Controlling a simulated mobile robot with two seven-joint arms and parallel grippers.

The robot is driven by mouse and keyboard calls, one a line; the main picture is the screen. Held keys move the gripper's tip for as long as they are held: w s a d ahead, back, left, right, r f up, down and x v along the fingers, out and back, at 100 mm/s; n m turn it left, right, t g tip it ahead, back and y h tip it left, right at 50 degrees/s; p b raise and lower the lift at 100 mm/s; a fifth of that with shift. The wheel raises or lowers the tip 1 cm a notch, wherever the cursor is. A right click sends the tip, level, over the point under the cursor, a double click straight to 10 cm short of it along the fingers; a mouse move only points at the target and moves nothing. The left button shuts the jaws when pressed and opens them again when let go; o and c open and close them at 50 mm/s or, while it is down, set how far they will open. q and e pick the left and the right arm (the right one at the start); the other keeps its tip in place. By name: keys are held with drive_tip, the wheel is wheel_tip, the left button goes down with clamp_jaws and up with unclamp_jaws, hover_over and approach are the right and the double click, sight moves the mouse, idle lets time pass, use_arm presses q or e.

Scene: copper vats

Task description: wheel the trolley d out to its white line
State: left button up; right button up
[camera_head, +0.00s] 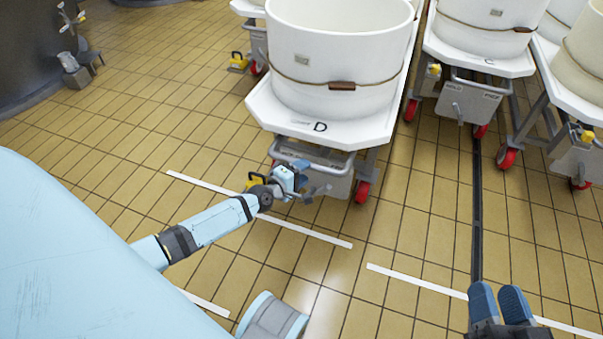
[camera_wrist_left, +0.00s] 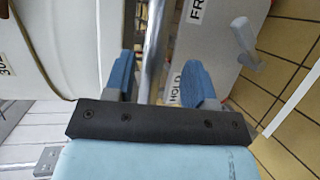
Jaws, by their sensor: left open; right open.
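Trolley d (camera_head: 376,132) has a white deck marked "D" and carries a large white tub (camera_head: 335,60) with a rope and brown grip. Its metal handle bar (camera_head: 335,166) faces me, above a grey panel and red wheels. My left gripper (camera_head: 298,172) is at the bar's left part; in the left wrist view the bar (camera_wrist_left: 153,45) runs between its open blue fingers (camera_wrist_left: 158,82). They are not closed on it. A white line (camera_head: 300,229) lies on the tiles in front of the trolley. My right gripper (camera_head: 500,303) is open and empty at lower right, away from the trolley.
Trolley C (camera_head: 497,66) stands to the right, with more tub trolleys beyond it. Another white line (camera_head: 415,281) and a dark floor channel (camera_head: 477,210) lie at right. A dark vat (camera_head: 35,50) stands at upper left. The tiles between are clear.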

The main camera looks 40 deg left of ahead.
use_arm(q)
drive_tip(key=shift+s, duration=0.1)
clamp_jaws()
drive_tip(key=shift+w+a+f+b, duration=0.15)
drive_tip(key=shift+w+b, duration=0.1)
drive_tip(key=shift+w, duration=0.3)
drive_tip(key=shift+w+a+f+b, duration=0.1)
drive_tip(key=shift+w+b, duration=0.1)
drive_tip(key=shift+w, duration=0.35)
drive_tip(key=c, duration=0.8)
unclamp_jaws()
drive_tip(key=o, duration=0.8)
drive_tip(key=shift+r, duration=0.15)
use_arm(e)
drive_tip(key=shift+f, duration=0.5)
use_arm(q)
drive_tip(key=p+v, duration=0.3)
drive_tip(key=v, duration=1)
drive_tip(key=shift+s+r+p, duration=0.2)
drive_tip(key=shift+s+p, duration=0.2)
use_arm(e)
drive_tip(key=shift+t, duration=0.8)
drive_tip(key=r, duration=0.5)
drive_tip(key=shift+s+d+r, duration=0.1)
drive_tip(key=shift+d+r, duration=0.1)
